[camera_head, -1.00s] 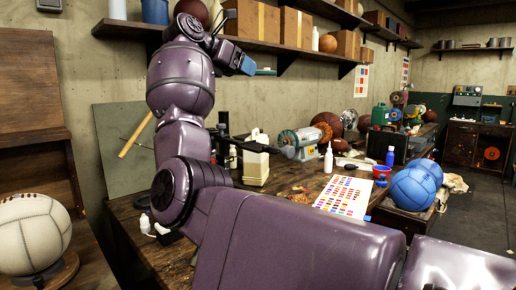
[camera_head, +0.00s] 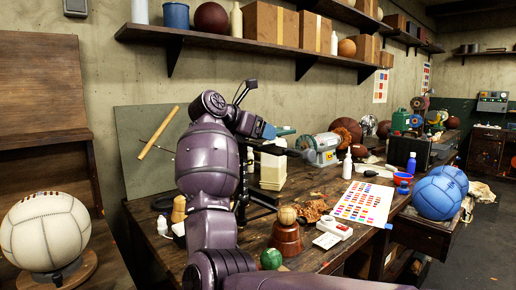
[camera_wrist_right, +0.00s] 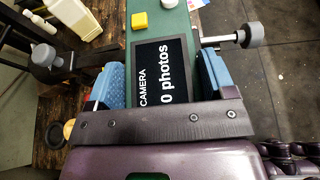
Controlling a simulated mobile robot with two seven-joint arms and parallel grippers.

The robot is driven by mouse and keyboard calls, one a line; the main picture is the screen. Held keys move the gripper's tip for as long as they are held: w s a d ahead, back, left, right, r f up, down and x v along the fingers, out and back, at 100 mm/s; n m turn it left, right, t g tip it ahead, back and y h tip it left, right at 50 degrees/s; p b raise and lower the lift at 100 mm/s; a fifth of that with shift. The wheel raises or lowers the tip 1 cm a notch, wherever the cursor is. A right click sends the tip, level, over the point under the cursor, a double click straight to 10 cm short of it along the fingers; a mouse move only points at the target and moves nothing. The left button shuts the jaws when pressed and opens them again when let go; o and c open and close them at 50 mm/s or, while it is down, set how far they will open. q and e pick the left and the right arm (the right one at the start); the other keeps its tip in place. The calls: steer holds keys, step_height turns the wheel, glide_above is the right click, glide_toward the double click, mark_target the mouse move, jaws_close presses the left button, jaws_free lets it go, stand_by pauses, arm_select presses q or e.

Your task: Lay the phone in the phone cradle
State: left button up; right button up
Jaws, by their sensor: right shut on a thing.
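My right gripper (camera_head: 268,131) is over the workbench in the head view, its blue pads shut on the phone. In the head view only a thin green part of the phone (camera_head: 286,131) shows. A black stand with a side arm (camera_head: 276,149) is just below the gripper. A grey knob on a rod (camera_wrist_right: 247,36) shows beside the phone. The cradle itself is largely hidden. My left gripper is not in view.
A colour chart (camera_head: 364,203), a white bottle (camera_head: 347,163) and a blue ball (camera_head: 436,197) are to the right. A shelf (camera_head: 230,42) hangs above. A pale ball (camera_head: 45,232) is at left.

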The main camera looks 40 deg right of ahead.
step_height(320, 180, down, 4)
steer(key=shift+r, duration=0.1)
steer(key=shift+f, duration=0.2)
steer(key=o, duration=1.1)
steer(key=shift+f, duration=0.15)
